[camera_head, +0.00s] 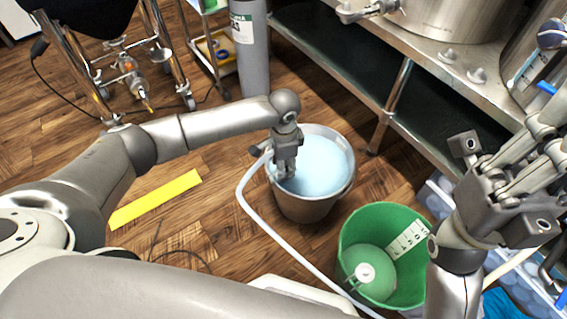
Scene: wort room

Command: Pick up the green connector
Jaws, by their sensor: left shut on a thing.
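My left gripper (284,172) points down over a grey bucket (305,208) of pale blue liquid. It is shut on the white hose (246,203), whose upper end meets the gripper at its left side. What lies between the fingertips is too small and hidden to make out. I cannot pick out a green connector in this view; any part at the hose end is covered by the gripper. My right gripper (497,187) is at the right, beside and above the green bucket (352,222), with its fingers spread and nothing seen between them.
The green bucket holds a green rounded thing with a white knob (365,272). The hose runs past this bucket's left side. A steel bench (440,70) with vessels stands behind. A grey cylinder (250,60) and wheeled racks stand at the back. A yellow strip (155,199) lies on open wooden floor.

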